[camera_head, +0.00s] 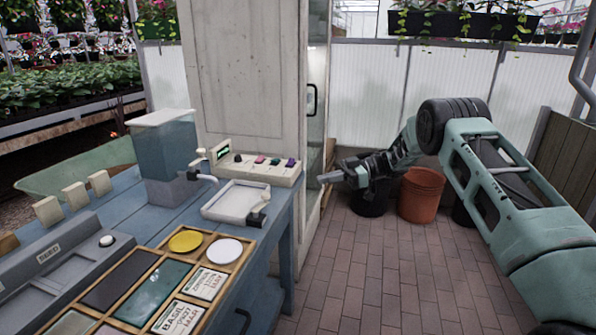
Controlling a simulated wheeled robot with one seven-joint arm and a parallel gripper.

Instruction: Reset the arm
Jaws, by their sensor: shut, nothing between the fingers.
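My arm (495,170) reaches in from the right edge, teal and dark grey, bent at a large black joint. My gripper (330,178) is at its end, pointing left, past the right edge of the blue table. It is shut with nothing held.
The blue table (283,222) on the left bears a water tank (167,160), a white tray (235,201), a button panel (255,166) and a wooden sorting tray (240,267). An orange pot (421,195) and dark pots stand behind my arm. The brick floor (385,275) in front is clear.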

